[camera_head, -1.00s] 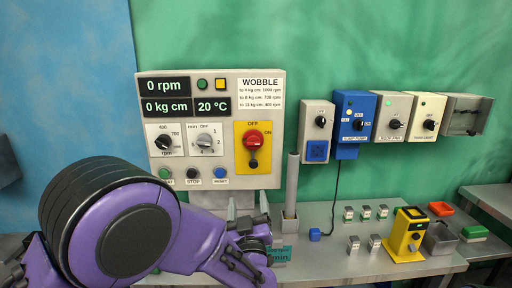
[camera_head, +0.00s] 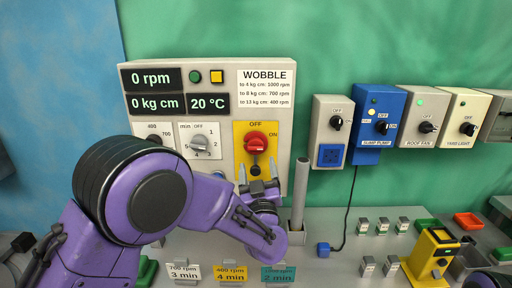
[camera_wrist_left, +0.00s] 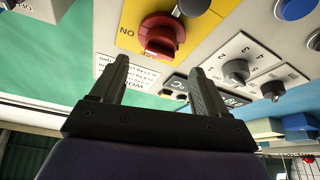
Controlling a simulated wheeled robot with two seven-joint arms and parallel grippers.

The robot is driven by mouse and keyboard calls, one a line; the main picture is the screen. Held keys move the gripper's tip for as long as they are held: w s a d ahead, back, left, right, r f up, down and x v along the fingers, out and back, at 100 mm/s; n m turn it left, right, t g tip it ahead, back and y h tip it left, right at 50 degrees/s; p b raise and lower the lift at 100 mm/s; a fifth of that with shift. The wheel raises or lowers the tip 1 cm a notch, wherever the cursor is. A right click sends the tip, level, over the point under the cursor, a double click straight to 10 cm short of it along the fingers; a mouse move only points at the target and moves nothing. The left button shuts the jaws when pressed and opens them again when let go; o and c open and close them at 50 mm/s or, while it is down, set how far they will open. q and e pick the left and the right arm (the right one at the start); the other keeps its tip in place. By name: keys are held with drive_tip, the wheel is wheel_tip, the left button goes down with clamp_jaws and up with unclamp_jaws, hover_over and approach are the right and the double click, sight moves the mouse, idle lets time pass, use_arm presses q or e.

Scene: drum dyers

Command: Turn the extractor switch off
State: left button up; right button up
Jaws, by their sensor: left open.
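A red rotary switch (camera_head: 256,142) sits on a yellow plate (camera_head: 242,165) of the grey control panel, with OFF above it and ON to its right. No label reading "extractor" is legible. The panel reads 0 rpm. In the left wrist view the red switch (camera_wrist_left: 160,36) appears upside down, beyond the fingertips; its exact setting is hard to tell. My left gripper (camera_head: 263,187) is open and empty, just below the switch, fingers pointing up. Its two fingers (camera_wrist_left: 160,68) are apart in the wrist view, with no visible contact with the switch. My right gripper is not in view.
Right of the panel hang a grey switch box (camera_head: 331,130), a blue sump pump box (camera_head: 378,125), a roof fan box (camera_head: 425,118) and a yard light box (camera_head: 469,118). A grey upright post (camera_head: 299,195) stands close right of my gripper. Minute tags (camera_head: 230,274) stand below.

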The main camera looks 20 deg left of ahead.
sight(256, 150)
use_arm(q)
drive_tip(key=x, duration=0.2)
drive_tip(key=p+x, duration=0.1)
drive_tip(key=x, duration=0.1)
drive_tip(key=p+x, duration=0.1)
drive_tip(key=x, duration=0.1)
drive_tip(key=shift+w+f, duration=0.25)
drive_tip(key=shift+w, duration=0.05)
drive_tip(key=shift+s+r, duration=0.1)
drive_tip(key=shift+s, duration=0.1)
drive_tip(key=c, duration=1)
